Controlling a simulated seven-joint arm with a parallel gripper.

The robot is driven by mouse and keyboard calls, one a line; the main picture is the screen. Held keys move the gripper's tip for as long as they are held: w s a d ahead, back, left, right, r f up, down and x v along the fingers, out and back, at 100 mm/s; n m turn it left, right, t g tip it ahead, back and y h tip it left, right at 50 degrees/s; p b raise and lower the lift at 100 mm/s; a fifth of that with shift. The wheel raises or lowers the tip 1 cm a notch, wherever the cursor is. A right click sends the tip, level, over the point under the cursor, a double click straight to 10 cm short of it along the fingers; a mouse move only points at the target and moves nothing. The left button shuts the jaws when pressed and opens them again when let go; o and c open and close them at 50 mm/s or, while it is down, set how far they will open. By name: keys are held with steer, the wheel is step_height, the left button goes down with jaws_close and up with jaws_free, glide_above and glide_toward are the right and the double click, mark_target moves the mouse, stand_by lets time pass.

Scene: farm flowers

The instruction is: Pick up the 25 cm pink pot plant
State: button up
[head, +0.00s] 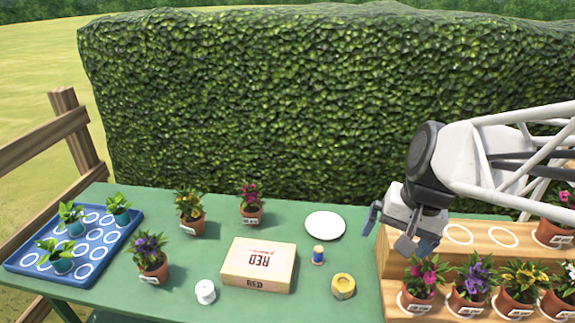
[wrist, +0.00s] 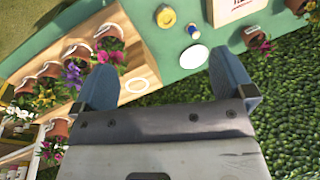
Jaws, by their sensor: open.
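Several potted plants have pink or magenta flowers. One pink plant (head: 420,279) stands at the left end of the wooden stand's lower step; it also shows in the wrist view (wrist: 108,40). A magenta plant (head: 251,205) stands at the back of the green table and shows in the wrist view (wrist: 257,40). Another pink plant (head: 556,222) is at the right on the upper step, partly cut off. The pot labels are too small to read. My gripper (head: 394,232) is open and empty above the stand's left end; its spread fingers show in the wrist view (wrist: 165,82).
The wooden stand (head: 390,262) has empty white rings on its upper step. On the table are a box marked RED (head: 259,266), a white plate (head: 325,225), a blue spool (head: 318,255), a yellow roll (head: 343,286) and a blue tray (head: 30,262). A hedge (head: 250,100) stands behind.

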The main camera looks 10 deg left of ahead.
steer(key=w+a+f+m+g+y, duration=0.25)
steer(key=w+a+f, duration=0.25)
steer(key=w+a, duration=0.5)
steer(key=w+a+f+m+g+y, duration=0.1)
steer(key=w+a+f+m+y, duration=0.4)
steer(key=w, duration=0.9)
steer(key=m+y, duration=0.4)
steer(key=m, duration=0.3)
glide_toward(252, 208)
steer(key=shift+s+a+f+t, duration=0.15)
steer(key=shift+a+t, duration=0.1)
steer(key=shift+a, duration=0.15)
steer(key=shift+s+a+f+t, duration=0.1)
steer(key=shift+a+t, duration=0.1)
steer(key=shift+a, duration=0.25)
steer(key=shift+x, duration=1.25)
steer(key=shift+a+f, duration=0.1)
steer(key=shift+x, duration=2.5)
